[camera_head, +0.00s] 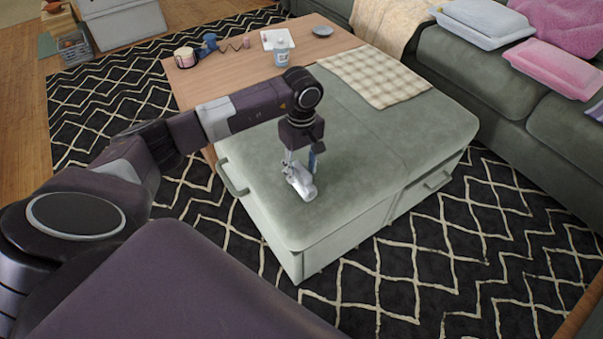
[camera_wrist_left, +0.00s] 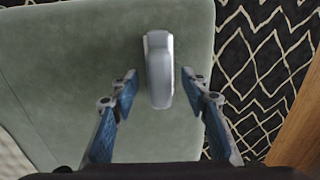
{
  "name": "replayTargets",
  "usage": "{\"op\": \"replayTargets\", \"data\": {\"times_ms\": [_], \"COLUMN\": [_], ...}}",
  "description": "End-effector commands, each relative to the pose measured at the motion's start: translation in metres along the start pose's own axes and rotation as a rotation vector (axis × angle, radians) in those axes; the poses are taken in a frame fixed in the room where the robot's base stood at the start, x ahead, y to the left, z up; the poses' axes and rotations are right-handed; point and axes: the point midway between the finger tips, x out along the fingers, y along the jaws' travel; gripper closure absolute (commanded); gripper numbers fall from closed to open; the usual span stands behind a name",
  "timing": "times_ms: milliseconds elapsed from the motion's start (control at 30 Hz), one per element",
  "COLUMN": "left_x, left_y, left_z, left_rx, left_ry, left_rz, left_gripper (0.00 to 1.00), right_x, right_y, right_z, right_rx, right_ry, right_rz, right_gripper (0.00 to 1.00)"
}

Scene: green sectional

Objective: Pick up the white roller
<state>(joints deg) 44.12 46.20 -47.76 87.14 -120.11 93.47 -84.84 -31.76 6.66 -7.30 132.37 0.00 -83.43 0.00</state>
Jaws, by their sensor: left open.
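The white roller (camera_head: 301,183) lies on the green ottoman, near its front left part. In the left wrist view the roller (camera_wrist_left: 158,70) is a light grey-white rounded bar, lying lengthwise between and ahead of the two fingertips. My left gripper (camera_head: 301,163) points down right over the roller in the head view, partly hiding it. In the left wrist view the left gripper (camera_wrist_left: 158,84) has its blue-padded fingers apart, one on each side of the roller, with a gap on both sides. My right gripper is not in view.
The green ottoman (camera_head: 365,170) has a checkered cloth (camera_head: 374,75) at its back. A green sofa (camera_head: 460,68) stands at the right. The ottoman top around the roller is clear.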

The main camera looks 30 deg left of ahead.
Motion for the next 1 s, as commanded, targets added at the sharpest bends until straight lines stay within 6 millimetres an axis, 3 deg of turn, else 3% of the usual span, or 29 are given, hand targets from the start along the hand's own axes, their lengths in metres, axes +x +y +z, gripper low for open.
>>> {"op": "replayTargets", "data": {"times_ms": [233,600,1000], "left_x": [0.0016,0.0014,-0.0033], "left_y": [0.0004,0.0003,0.0007], "left_z": [-0.0002,-0.0001,-0.0003], "left_rx": [0.0,-0.001,-0.001], "left_ry": [0.0,0.0,0.0], "left_rz": [0.001,0.001,0.003], "left_gripper": [0.58,0.99,1.0], "right_x": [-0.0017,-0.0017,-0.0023], "right_y": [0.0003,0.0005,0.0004], "right_z": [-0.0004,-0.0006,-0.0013], "right_rx": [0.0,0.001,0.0], "right_ry": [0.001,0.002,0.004], "right_rz": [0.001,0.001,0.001], "right_gripper": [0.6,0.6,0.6]}}
